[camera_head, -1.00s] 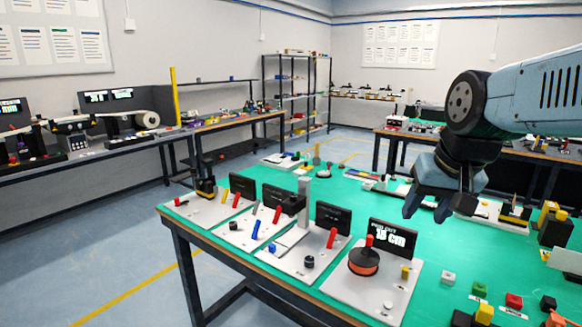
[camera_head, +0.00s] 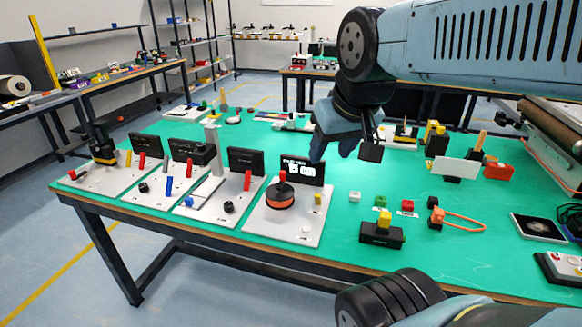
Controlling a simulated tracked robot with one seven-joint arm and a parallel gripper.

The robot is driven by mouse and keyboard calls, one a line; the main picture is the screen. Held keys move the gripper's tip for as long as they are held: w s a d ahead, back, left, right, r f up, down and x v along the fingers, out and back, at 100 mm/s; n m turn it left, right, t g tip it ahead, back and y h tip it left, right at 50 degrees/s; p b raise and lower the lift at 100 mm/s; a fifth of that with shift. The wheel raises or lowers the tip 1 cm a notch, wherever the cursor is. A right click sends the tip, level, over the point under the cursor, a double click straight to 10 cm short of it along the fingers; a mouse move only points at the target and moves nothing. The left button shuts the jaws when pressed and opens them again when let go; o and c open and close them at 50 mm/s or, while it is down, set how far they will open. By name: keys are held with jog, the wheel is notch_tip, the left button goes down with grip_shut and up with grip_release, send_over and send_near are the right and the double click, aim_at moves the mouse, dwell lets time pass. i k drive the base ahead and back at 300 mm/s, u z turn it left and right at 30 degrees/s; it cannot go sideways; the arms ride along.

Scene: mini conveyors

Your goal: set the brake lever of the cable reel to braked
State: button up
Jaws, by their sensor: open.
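The cable reel (camera_head: 281,200) is an orange and black drum with a red upright knob (camera_head: 282,178), on a pale base plate (camera_head: 275,226) in the middle of the picture. A black display (camera_head: 302,171) stands behind it, its reading too small to make out surely. A small yellow-topped part (camera_head: 318,198) stands right of the drum; I cannot tell surely whether this is the brake lever, nor its setting. A white round button (camera_head: 307,228) sits at the plate's front. My gripper (camera_head: 332,154) is open and empty, pointing down, above and right of the reel.
Other panels with levers (camera_head: 218,196) stand left of the reel. Coloured blocks (camera_head: 381,201), a black box with a yellow cube (camera_head: 382,233) and an orange loop (camera_head: 460,221) lie to the right. Green table top (camera_head: 345,262) is clear in front of the reel's right side.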

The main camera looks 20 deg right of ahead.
aim_at(318, 198)
jog(key=z, duration=0.05)
jog(key=k, duration=1.55)
jog(key=z, duration=0.5)
jog(key=i, duration=1)
